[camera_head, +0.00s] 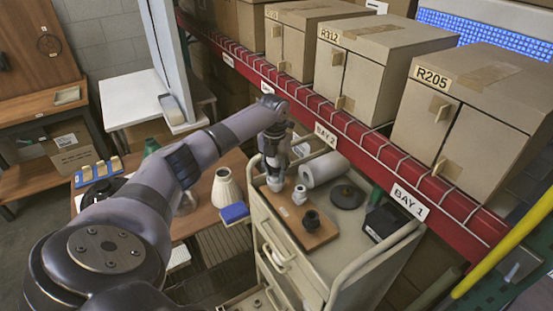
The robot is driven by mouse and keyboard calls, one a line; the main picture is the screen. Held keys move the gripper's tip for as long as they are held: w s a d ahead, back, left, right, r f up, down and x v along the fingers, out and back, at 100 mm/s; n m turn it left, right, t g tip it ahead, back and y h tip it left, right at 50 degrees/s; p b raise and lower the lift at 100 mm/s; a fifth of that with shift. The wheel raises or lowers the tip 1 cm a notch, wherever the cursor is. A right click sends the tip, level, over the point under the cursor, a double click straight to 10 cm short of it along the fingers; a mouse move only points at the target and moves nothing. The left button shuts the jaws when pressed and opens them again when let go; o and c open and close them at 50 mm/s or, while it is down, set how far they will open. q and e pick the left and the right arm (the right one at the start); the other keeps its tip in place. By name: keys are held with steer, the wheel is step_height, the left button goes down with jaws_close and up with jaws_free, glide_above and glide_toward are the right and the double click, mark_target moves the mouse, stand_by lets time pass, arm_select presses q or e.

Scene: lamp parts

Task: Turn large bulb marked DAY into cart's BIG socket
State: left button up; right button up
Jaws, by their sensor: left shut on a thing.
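My left gripper (273,168) points down over the back left of the cart's top and is shut on a pale rounded piece (275,183), probably the large bulb. The fingers hide much of it, and no DAY mark can be read. Below and to the right is a wooden board (305,236) on the cart (340,268). On the board stand a small pale socket (299,195) and a larger black socket (311,219). The BIG label cannot be read. I cannot tell if the held piece touches the board or a socket. My right gripper is not in view.
The cart top also holds a white roll (325,168), a dark round disc (347,196) and a black box (384,222). A red shelf beam (360,155) with cardboard boxes runs behind. A wooden table with a cream cone shade (227,189) stands left.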

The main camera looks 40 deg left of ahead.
arm_select(q)
steer(key=m, duration=0.2)
steer(key=shift+s+f+m, duration=0.3)
steer(key=shift+f, duration=0.1)
steer(key=o, duration=1)
steer(key=shift+w+a, duration=0.1)
steer(key=shift+w, duration=0.1)
steer(key=shift+c, duration=0.2)
steer(key=shift+a, duration=0.1)
steer(key=shift+r, duration=0.15)
